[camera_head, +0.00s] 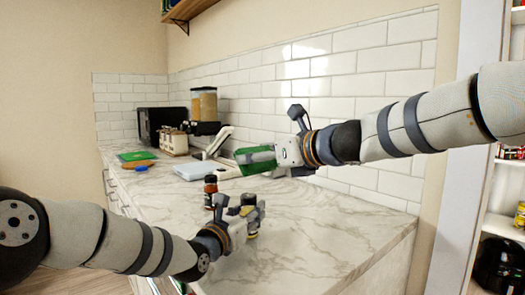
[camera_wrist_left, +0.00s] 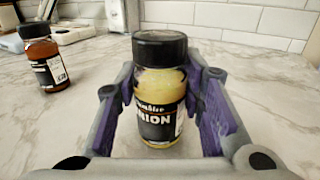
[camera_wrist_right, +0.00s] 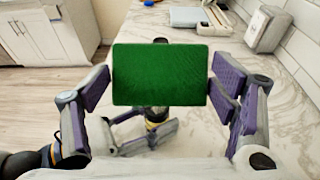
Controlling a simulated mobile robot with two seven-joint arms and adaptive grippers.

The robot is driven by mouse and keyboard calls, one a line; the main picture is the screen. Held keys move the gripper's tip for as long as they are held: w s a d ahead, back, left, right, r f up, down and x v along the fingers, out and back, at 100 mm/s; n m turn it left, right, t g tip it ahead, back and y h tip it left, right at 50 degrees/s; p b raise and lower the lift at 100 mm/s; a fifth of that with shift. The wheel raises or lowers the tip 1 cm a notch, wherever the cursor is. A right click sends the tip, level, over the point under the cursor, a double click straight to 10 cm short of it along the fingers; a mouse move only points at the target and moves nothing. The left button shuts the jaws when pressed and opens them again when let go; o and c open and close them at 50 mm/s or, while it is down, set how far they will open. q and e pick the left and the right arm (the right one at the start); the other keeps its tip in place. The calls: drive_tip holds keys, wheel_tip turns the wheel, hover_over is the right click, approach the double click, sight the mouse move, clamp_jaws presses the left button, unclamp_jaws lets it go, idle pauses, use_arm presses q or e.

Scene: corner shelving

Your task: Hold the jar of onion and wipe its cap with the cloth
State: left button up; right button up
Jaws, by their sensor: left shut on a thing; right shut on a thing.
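The jar of onion (camera_wrist_left: 160,95) has a black cap, pale yellow contents and a dark label; it stands upright between the fingers of my left gripper (camera_wrist_left: 160,112). In the head view this jar (camera_head: 250,199) is over the marble counter, and my left gripper (camera_head: 243,215) is shut on it. The green cloth (camera_wrist_right: 160,75) is a flat, stiff-looking rectangle held in my right gripper (camera_wrist_right: 160,88). In the head view the cloth (camera_head: 256,160) is above and beyond the jar, apart from it.
A brown bottle with a black cap (camera_wrist_left: 42,62) stands on the counter (camera_head: 330,230) just left of the jar. Farther back are a white device (camera_head: 205,170), a green board (camera_head: 136,156) and tall canisters (camera_head: 204,103). A tiled wall (camera_head: 345,75) bounds the counter; its front right is clear.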

drive_tip(key=shift+w+a+f, duration=0.45)
drive_tip(key=shift+f, duration=0.5)
drive_tip(key=shift+w+a+f, duration=0.4)
drive_tip(key=shift+w+f, duration=0.05)
drive_tip(key=shift+f, duration=0.5)
drive_tip(key=shift+w+a+f, duration=0.45)
drive_tip(key=shift+f, duration=0.5)
drive_tip(key=shift+w+a+r, duration=0.1)
drive_tip(key=shift+w+a, duration=0.45)
drive_tip(key=shift+a, duration=0.25)
drive_tip(key=shift+s+d, duration=0.15)
drive_tip(key=shift+d, duration=0.25)
drive_tip(key=shift+s+d+f, duration=0.3)
drive_tip(key=shift+s+d, duration=0.2)
drive_tip(key=shift+d, duration=0.05)
drive_tip(key=shift+s+d+r, duration=0.4)
drive_tip(key=shift+r, duration=0.95)
drive_tip(key=shift+s+d+r, duration=0.35)
drive_tip(key=shift+s+r, duration=0.1)
drive_tip(key=shift+r, duration=0.9)
drive_tip(key=shift+s+d+r, duration=0.4)
drive_tip(key=shift+r, duration=0.95)
